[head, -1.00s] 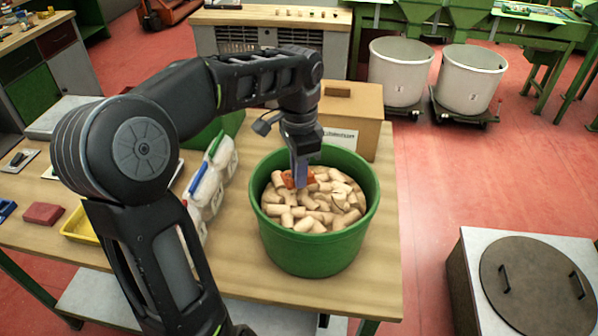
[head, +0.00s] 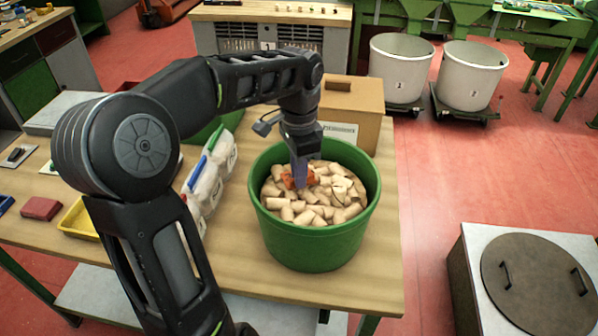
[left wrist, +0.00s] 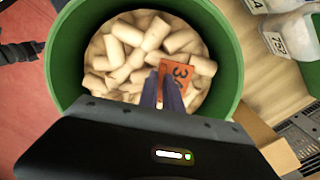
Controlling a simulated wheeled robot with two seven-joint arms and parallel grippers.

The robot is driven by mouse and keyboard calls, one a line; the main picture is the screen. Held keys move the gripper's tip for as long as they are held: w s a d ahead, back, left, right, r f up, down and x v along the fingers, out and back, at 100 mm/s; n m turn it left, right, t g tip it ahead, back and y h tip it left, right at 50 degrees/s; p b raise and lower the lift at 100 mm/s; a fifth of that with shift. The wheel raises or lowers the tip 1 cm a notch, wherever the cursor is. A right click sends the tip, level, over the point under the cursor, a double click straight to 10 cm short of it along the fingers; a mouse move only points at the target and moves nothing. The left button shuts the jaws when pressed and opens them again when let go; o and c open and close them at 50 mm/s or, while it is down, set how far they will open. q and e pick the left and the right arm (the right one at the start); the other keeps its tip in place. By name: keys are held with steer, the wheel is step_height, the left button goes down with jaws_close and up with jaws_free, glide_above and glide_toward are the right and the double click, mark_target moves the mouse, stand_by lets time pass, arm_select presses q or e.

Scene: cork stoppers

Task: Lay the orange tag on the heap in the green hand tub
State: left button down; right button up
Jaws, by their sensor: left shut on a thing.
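The green hand tub (head: 312,250) stands on the wooden bench and holds a heap of pale cork stoppers (head: 325,205). My left gripper (head: 299,180) reaches down inside the tub's rim. It is shut on the orange tag (head: 313,178), which is at the top of the corks. In the left wrist view the tag (left wrist: 178,72) shows a dark number, partly hidden by the fingers (left wrist: 163,98). The corks (left wrist: 125,50) lie around and under it. I cannot tell whether the tag rests on them. My right gripper is not in view.
A cardboard box (head: 352,105) stands behind the tub. White numbered bags or bottles (head: 208,180) stand left of it, with a yellow tray (head: 80,220) and a red block (head: 41,208) farther left. Two white bins (head: 401,70) stand on the floor behind.

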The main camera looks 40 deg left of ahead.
arm_select(q)
steer(key=shift+f, duration=0.25)
steer(key=c, duration=1.5)
jaws_free()
steer(key=shift+o, duration=0.2)
steer(key=shift+r, duration=0.1)
steer(key=shift+r, duration=0.2)
step_height(320, 180, up, 4)
steer(key=shift+f, duration=0.15)
step_height(320, 180, up, 3)
steer(key=shift+p, duration=0.85)
steer(key=shift+r+p, duration=0.35)
steer(key=shift+f, duration=0.1)
